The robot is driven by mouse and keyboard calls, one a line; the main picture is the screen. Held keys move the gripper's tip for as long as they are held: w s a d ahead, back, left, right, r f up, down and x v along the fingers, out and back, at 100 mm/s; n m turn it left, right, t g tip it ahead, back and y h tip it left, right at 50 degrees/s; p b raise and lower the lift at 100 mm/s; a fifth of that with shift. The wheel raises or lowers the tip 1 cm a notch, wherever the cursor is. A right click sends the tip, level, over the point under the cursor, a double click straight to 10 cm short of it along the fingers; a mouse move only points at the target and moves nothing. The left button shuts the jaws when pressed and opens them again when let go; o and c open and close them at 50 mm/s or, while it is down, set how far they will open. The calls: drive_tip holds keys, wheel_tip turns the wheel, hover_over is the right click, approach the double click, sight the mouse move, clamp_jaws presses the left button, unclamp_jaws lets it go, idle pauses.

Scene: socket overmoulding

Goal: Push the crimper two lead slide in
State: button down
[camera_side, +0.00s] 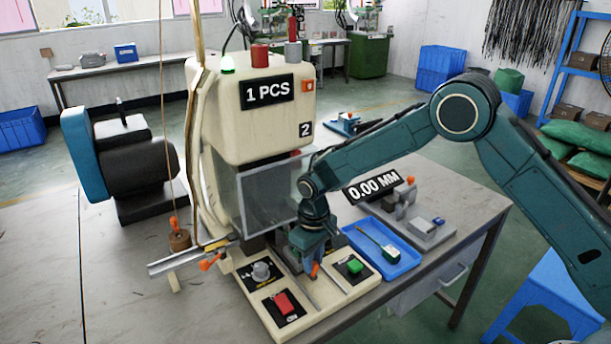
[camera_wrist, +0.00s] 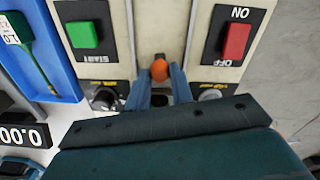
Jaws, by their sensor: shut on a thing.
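Crimper two (camera_side: 255,120) is the cream machine marked "2", with a "1 PCS" display and a lit green lamp. My gripper (camera_side: 310,268) points down at the front of its base, between the control panels. In the wrist view my gripper (camera_wrist: 160,76) has its two blue fingers on either side of the orange knob (camera_wrist: 159,69) of the lead slide, shut on it. The knob's lower part is hidden between the fingers. The slide's narrow track (camera_wrist: 160,25) runs beyond the knob, between the green START button and the red button.
The green button (camera_side: 355,266) and red button (camera_side: 283,303) flank the track. A blue tray (camera_side: 385,262) with a green-handled tool lies to the right. A metal guide (camera_side: 190,258) with an orange handle (camera_side: 211,262) sticks out left. A "0.00 MM" gauge (camera_side: 372,188) stands behind the tray.

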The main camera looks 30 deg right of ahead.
drive_tip(key=shift+w, duration=0.65)
drive_tip(key=c, duration=1.2)
unclamp_jaws()
drive_tip(key=shift+r, duration=0.15)
wheel_tip(320, 180, up, 14)
drive_tip(key=shift+f, duration=0.2)
